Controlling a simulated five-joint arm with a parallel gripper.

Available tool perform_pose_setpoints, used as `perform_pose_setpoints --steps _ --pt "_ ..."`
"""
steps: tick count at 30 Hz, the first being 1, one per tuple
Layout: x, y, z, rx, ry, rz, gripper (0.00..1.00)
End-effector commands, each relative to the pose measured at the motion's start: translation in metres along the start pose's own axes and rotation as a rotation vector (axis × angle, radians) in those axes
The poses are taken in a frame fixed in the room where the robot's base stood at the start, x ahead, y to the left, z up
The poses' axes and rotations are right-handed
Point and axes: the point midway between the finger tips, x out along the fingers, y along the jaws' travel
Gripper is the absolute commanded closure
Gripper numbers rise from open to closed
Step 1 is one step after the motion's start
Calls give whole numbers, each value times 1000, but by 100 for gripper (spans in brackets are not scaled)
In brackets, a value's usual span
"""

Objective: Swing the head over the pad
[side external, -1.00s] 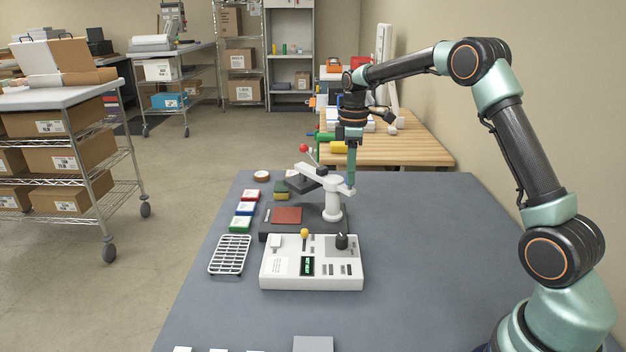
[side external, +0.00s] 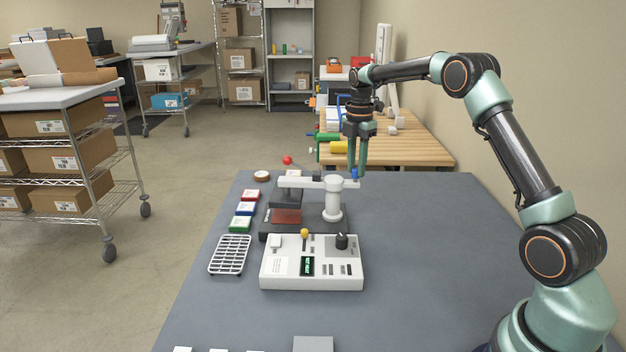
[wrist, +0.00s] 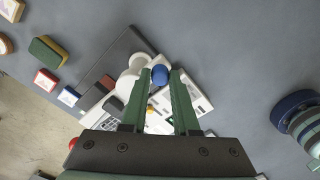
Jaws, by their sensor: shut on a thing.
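A white swing arm (side external: 312,183) sits on a white post (side external: 333,205). Its left end carries a dark head (side external: 286,193) and a lever with a red ball (side external: 287,160). The red pad (side external: 287,216) lies on a dark base in front of the head in the side view; it looks shaded. I cannot tell whether the head is squarely over it. My gripper (side external: 359,172) is shut on a blue peg (side external: 354,173) at the arm's right end. In the wrist view the peg's round top (wrist: 160,74) shows between my green fingers.
A white control box (side external: 312,263) with a yellow-knobbed lever and black dial stands in front. A wire rack (side external: 230,254) and colored blocks (side external: 245,208) lie left. The table's right side is mostly clear. A wooden bench (side external: 420,150) stands behind.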

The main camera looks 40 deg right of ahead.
Motion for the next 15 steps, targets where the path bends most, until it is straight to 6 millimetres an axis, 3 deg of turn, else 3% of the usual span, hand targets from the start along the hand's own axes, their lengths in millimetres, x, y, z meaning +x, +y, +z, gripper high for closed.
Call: perform_pose_setpoints --steps 15 --pt "-2 4 3 -55 -3 7 100"
